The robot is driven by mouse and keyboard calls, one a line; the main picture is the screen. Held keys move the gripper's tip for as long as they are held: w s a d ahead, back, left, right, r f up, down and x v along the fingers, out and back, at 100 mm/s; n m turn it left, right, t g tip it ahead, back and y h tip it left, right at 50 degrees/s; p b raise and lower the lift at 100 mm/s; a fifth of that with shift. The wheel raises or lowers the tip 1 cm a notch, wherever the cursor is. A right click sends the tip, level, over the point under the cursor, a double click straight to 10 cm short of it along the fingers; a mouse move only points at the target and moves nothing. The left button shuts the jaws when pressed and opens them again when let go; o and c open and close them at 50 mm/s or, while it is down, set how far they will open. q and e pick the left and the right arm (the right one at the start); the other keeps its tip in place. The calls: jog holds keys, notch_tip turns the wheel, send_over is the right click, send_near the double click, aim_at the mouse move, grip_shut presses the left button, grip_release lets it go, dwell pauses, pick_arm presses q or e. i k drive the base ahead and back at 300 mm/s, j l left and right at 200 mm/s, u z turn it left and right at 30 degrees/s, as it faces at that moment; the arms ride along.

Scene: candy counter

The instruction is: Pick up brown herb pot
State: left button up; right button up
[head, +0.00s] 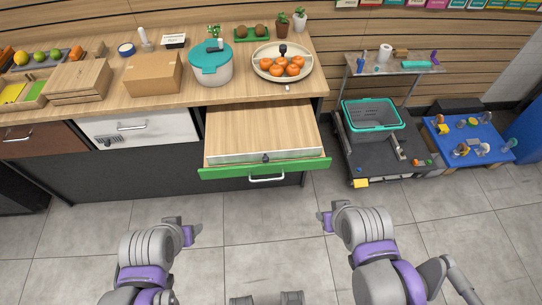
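A small brown herb pot (281,32) with a green plant stands upright at the back right of the wooden counter (232,93). A white pot (299,22) with a plant stands just right of it. My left gripper (190,234) is in front of the counter over the floor, at lower left, far from the brown pot. My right gripper (325,222) is over the floor in front of the open drawer, also far from the pot. Neither gripper touches anything visible. Their fingers are too small and turned to tell open from shut.
An open green-fronted drawer (262,135) juts out from the counter. A divided plate of oranges (282,62) and a green tray (252,34) sit near the brown pot. A teal-lidded container (211,65) stands left. A cart with a teal basket (371,115) is right. The front floor is clear.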

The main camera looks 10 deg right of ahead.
aim_at(282, 25)
jog(key=i+l+u, duration=0.1)
jog(key=u, duration=0.4)
jog(key=l+u, duration=0.3)
jog(key=u, duration=0.15)
jog(key=l+u, duration=0.25)
jog(key=u, duration=0.25)
jog(key=k+l+u, duration=0.1)
jog(key=l+u, duration=0.15)
jog(key=l, duration=0.3)
jog(key=k+l+u, duration=0.1)
jog(key=l+u, duration=0.15)
jog(key=l, duration=0.25)
jog(key=k+l, duration=0.1)
jog(key=l, duration=0.25)
jog(key=k+l+u, duration=0.1)
jog(key=l, duration=0.25)
jog(key=k+l, duration=0.15)
jog(key=l, duration=0.25)
jog(key=i+l, duration=0.1)
jog(key=l, duration=0.2)
jog(key=i+l, duration=0.1)
jog(key=l, duration=0.15)
jog(key=i, duration=0.15)
